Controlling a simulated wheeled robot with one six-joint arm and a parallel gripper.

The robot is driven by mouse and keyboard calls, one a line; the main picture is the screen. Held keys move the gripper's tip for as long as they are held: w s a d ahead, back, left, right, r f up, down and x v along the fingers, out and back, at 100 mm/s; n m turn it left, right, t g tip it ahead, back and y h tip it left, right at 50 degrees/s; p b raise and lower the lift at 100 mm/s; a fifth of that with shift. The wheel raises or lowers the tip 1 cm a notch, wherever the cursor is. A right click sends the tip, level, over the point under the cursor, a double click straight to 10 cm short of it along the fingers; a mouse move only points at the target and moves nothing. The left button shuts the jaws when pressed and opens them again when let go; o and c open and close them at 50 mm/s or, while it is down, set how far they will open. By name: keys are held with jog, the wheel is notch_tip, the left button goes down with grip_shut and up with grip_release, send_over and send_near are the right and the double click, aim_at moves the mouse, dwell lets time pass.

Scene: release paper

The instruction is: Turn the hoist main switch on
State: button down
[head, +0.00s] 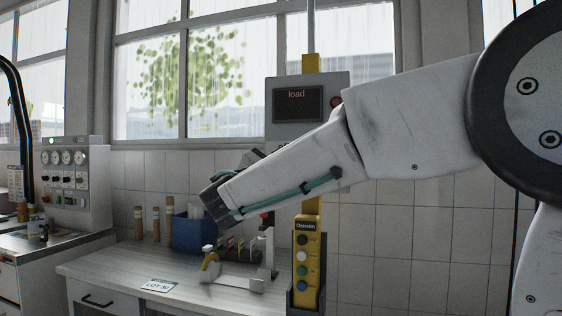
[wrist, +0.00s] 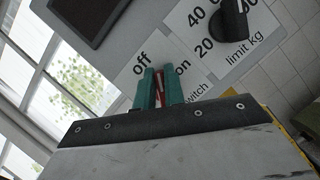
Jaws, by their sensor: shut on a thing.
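The hoist control box (head: 334,84) is grey, with a dark display reading "load", and hangs on a yellow post before the window. My own arm covers its lower part and the main switch in the head view. In the wrist view, the box's panel (wrist: 124,88) carries "off" and "on" labels and part of the word "switch". My gripper (wrist: 160,88) has its teal fingers shut on the small red main switch (wrist: 160,78), which lies between the two labels. The fingers cover most of it, so its exact setting cannot be told.
A black limit dial (wrist: 233,20) marked in kg sits beside the switch. Below the box hangs a yellow pendant (head: 307,260) with several coloured buttons. The bench (head: 115,268) holds a blue bin (head: 192,235), brown tubes and a small white stand (head: 236,282).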

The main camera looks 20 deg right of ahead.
jog(key=m+g, duration=0.1)
jog(key=m, duration=0.3)
jog(key=m+g, duration=0.2)
jog(key=m, duration=0.2)
jog(key=f+m+g+y, duration=0.1)
jog(key=m, duration=0.3)
jog(key=shift+s+d+g, duration=0.2)
jog(key=shift+g, duration=0.1)
jog(key=shift+f+m, duration=0.1)
jog(key=shift+m, duration=0.2)
jog(key=c, duration=1.5)
grip_release()
jog(key=v, duration=0.8)
